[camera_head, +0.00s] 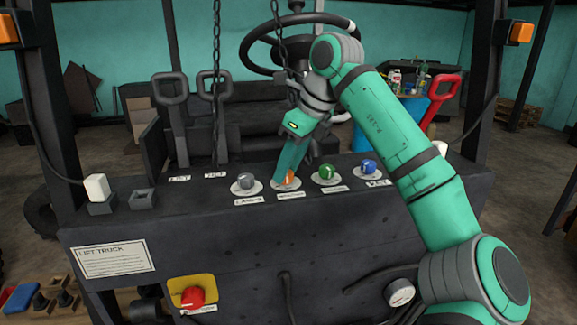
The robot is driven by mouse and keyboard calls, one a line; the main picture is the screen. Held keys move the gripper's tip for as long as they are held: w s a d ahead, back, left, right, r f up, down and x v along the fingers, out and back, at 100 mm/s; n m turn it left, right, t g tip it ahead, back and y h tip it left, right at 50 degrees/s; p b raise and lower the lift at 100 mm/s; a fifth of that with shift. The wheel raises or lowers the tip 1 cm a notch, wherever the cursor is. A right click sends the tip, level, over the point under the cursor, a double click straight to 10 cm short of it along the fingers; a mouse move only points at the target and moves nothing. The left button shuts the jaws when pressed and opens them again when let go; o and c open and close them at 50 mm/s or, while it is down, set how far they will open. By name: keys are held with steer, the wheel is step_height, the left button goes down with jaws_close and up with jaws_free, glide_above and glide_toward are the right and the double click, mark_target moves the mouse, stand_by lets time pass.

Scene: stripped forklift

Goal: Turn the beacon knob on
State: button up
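A row of knobs stands on round pale plates on the dark console: a grey knob (245,181), an orange knob (289,181), a green knob (327,172) and a blue knob (369,167). The small labels under them are too blurred to read, so I cannot tell by text which is the beacon knob. My gripper (284,177) reaches down from above onto the orange knob and partly covers it. The fingertips are at the knob; whether they are closed on it or only beside it cannot be told.
The dark console (240,225) carries levers (172,110) at the left and a red-handled lever (440,95) at the right. A steering wheel (260,45) and hanging chains (215,80) are close behind my arm. A red button (192,298) and a gauge (400,292) sit lower on the front.

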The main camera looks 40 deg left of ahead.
steer(key=c, duration=0.5)
steer(key=shift+m, duration=0.3)
steer(key=m+t, duration=0.1)
steer(key=m, duration=0.1)
steer(key=m+t, duration=0.1)
steer(key=m, duration=0.1)
steer(key=shift+s+m+h, duration=0.15)
steer(key=shift+m+h, duration=0.15)
steer(key=m+t, duration=0.1)
steer(key=m, duration=0.2)
steer(key=m+t+h, duration=0.1)
steer(key=m, duration=0.2)
steer(key=shift+s+a+m, duration=0.15)
steer(key=shift+s+m, duration=0.05)
steer(key=shift+m, duration=0.1)
steer(key=o, duration=1)
steer(key=shift+h, duration=0.3)
